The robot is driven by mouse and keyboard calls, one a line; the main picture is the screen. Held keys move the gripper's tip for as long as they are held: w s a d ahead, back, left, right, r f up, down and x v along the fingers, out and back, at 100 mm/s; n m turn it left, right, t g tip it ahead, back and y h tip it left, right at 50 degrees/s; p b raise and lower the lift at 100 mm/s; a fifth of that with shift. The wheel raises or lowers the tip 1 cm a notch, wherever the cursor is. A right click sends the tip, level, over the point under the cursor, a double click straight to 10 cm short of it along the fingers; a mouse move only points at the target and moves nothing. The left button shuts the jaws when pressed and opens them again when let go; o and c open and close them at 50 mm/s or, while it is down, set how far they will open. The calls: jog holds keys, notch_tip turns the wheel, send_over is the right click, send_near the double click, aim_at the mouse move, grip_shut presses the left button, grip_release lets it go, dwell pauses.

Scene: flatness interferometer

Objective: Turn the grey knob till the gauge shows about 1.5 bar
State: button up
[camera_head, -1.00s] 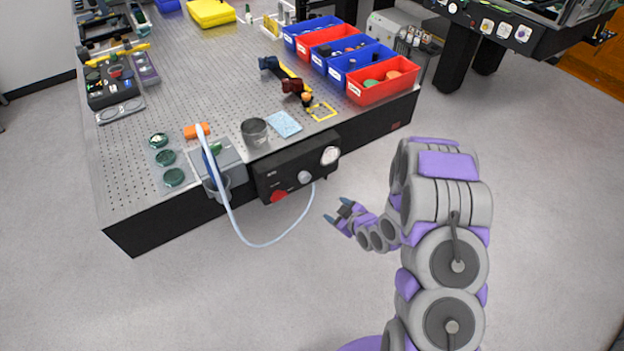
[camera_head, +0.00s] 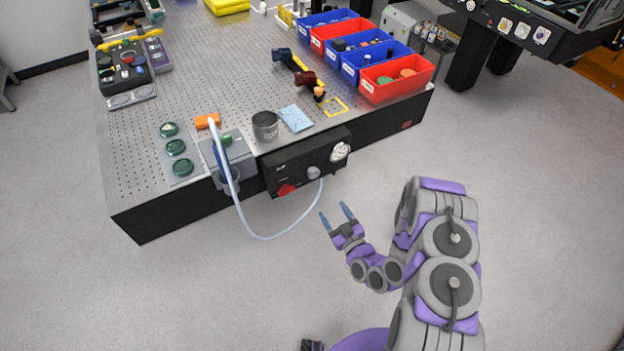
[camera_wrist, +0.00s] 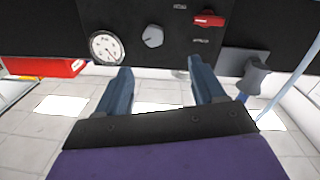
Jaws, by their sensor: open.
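The grey knob (camera_head: 314,172) is on the front of a black panel at the table's front edge; in the wrist view the knob (camera_wrist: 153,37) is ahead of my fingers, near the top. The white round gauge (camera_head: 340,151) sits beside it; in the wrist view the gauge (camera_wrist: 106,47) has a dark needle, but its reading is too small to tell. My gripper (camera_head: 335,214) is open and empty, in front of and below the panel, apart from the knob. Its two blue-grey fingers (camera_wrist: 162,85) are spread in the wrist view.
A red handle (camera_head: 287,190) is on the same panel (camera_head: 290,163), left of the knob. A pale hose (camera_head: 262,238) loops down in front of the panel. A holder with a grey cup is at its left. Red and blue bins (camera_head: 397,78) stand on the perforated table (camera_head: 215,60). The floor before the panel is clear.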

jog(key=w+d, duration=0.1)
jog(key=w, duration=0.2)
jog(key=b, duration=0.2)
send_near(313, 177)
jog(key=w+a, duration=0.2)
jog(key=w, duration=0.2)
jog(key=w+b, duration=0.1)
jog(key=w, duration=0.1)
jog(key=shift+w+d+r, duration=0.1)
jog(key=shift+d+r, duration=0.05)
jog(key=shift+w+a, duration=0.2)
jog(key=shift+w, duration=0.1)
jog(key=shift+w+a, duration=0.4)
jog(key=shift+a, duration=0.95)
jog(key=shift+d, duration=0.4)
jog(key=shift+c, duration=0.5)
jog(key=shift+d, duration=0.5)
jog(key=c, duration=0.3)
jog(key=shift+a, duration=0.4)
jog(key=c, duration=0.7)
